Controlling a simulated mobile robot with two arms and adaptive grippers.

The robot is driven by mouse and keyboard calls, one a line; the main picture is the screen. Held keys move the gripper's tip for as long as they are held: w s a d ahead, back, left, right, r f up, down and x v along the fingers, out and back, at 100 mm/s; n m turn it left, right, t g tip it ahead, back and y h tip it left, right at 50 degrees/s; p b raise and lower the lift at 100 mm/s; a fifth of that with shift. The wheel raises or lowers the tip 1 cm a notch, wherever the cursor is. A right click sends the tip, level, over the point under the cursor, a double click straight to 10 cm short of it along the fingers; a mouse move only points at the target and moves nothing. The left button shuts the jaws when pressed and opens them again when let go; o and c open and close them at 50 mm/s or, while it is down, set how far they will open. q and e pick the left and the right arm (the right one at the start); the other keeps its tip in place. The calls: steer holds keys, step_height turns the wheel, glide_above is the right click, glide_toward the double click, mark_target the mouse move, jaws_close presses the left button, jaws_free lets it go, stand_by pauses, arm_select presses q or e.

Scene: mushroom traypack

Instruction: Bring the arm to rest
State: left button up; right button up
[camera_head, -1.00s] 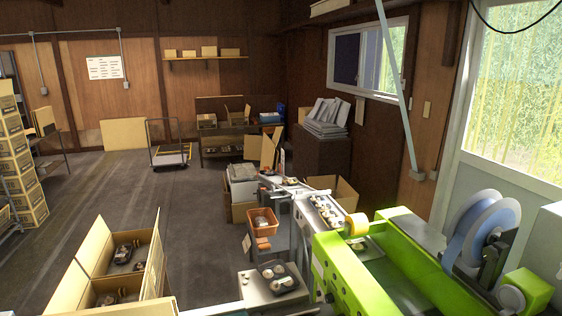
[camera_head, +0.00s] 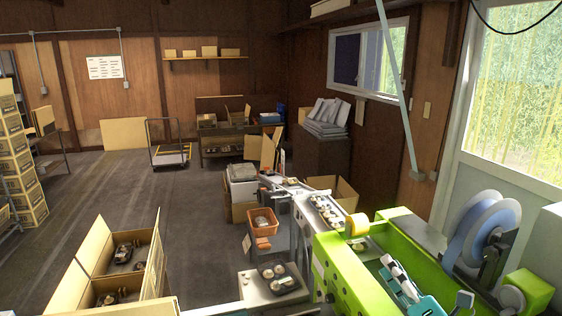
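My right arm and gripper (camera_head: 401,281) show at the lower right, as white and teal parts with dark bands. They are over the green packing machine (camera_head: 335,272). The fingertips cannot be made out clearly, so I cannot tell whether this gripper is open or shut. No held item can be made out. My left gripper is not in view.
A dark tray (camera_head: 265,271) with mushrooms sits on a metal stand left of the machine. An orange basket (camera_head: 264,229) is behind it. An open cardboard box (camera_head: 92,251) holding packs stands at lower left. Blue film reels (camera_head: 488,232) stand at right. Floor at left-centre is clear.

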steer(key=s+d+f+m+g+h, duration=0.25)
steer(key=s+f+m+h, duration=0.25)
steer(key=f+m, duration=0.35)
steer(key=s+d+f+m+g+h, duration=0.1)
steer(key=s+f+m+g+h, duration=0.35)
steer(key=f+m, duration=0.4)
steer(key=s+a+f+m+g+y, duration=0.1)
steer(key=s+a+f+m+g, duration=0.3)
steer(key=s, duration=0.6)
steer(key=s+a+f+m+g+y, duration=0.1)
steer(key=s+f+m+g+y, duration=0.1)
steer(key=s+f+m+g, duration=0.6)
steer(key=s+f+n+t+b, duration=0.15)
steer(key=f+b, duration=0.25)
steer(key=f, duration=1.3)
steer(key=s+f+n+b, duration=0.2)
steer(key=s+f+b, duration=0.15)
steer(key=f, duration=1.35)
steer(key=s+d+f+b, duration=0.1)
steer(key=s+f+b, duration=0.2)
steer(key=s+f, duration=0.5)
steer(key=s+d+f+g+b, duration=0.1)
steer(key=s+d+f+b, duration=0.1)
steer(key=s+f, duration=0.5)
step_height(320, 180, down, 4)
steer(key=shift+s+f+h+b, duration=0.2)
steer(key=shift+s+h+b, duration=0.15)
steer(key=shift+b, duration=0.05)
